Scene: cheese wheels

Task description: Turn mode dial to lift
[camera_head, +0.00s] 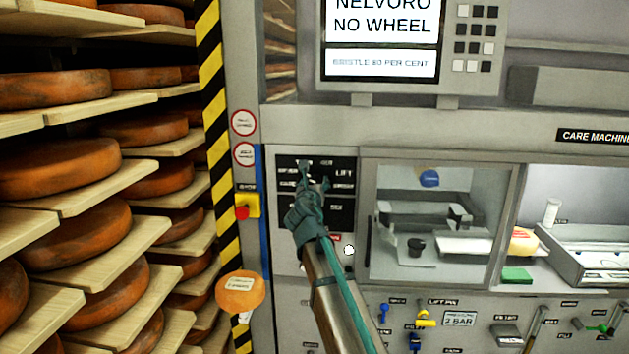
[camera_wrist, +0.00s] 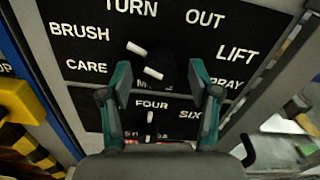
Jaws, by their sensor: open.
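The mode dial (camera_wrist: 170,72) is a black knob on a black label panel (camera_wrist: 85,15). White marks lie at its upper left, towards the BRUSH and TURN labels. The LIFT label (camera_wrist: 237,54) is to its right, and CARE, OUT and SPRAY also ring it. My gripper (camera_wrist: 160,80) is open, its teal fingertips apart on the left and right of the dial; I cannot tell whether they touch it. In the head view my gripper (camera_head: 316,182) is in front of the panel (camera_head: 343,163) and hides the dial there.
A second dial (camera_wrist: 150,120) with FOUR and SIX labels is just below. A yellow box with a red button (camera_head: 242,211) is left of the panel. Cheese shelves (camera_head: 85,193) stand at the far left, a glazed compartment (camera_head: 440,170) at right. The screen (camera_head: 385,30) reads NELVORO NO WHEEL.

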